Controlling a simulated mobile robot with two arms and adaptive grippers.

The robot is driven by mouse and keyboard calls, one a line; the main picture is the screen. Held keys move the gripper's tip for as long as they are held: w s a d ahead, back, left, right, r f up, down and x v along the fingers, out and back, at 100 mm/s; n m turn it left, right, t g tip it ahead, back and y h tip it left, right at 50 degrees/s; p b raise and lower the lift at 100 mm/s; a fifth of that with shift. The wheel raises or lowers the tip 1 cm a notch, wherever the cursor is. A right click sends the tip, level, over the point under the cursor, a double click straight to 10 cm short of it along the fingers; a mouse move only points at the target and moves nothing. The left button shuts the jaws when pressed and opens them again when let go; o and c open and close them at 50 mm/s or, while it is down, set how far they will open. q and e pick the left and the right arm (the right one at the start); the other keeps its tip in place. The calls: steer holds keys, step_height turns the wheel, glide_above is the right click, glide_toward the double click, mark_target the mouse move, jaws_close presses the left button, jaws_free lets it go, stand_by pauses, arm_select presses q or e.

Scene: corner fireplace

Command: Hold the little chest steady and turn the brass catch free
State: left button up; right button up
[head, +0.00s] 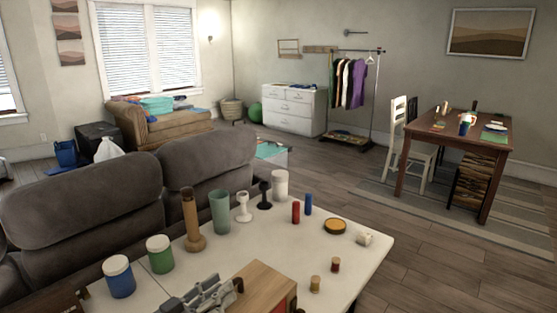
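The little chest looks to be the light wooden box (266,284) at the bottom of the head view, on the near part of the white table. Its top and part of its right side show; the picture's lower edge cuts off the rest. I cannot make out the brass catch. My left gripper (222,292), grey, is at the left edge of the box. Whether it touches the box, and whether its fingers are open or shut, is unclear. My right gripper is not in view.
The white table (232,250) also holds a blue jar (119,282), a green jar (160,257), a wooden mill (192,225), a green cup (220,212) and several small pieces. A grey sofa (90,205) stands behind it.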

arm_select(q)
steer(key=o, duration=0.4)
steer(key=shift+d+f, duration=0.1)
steer(key=shift+f, duration=0.05)
steer(key=shift+c, duration=0.2)
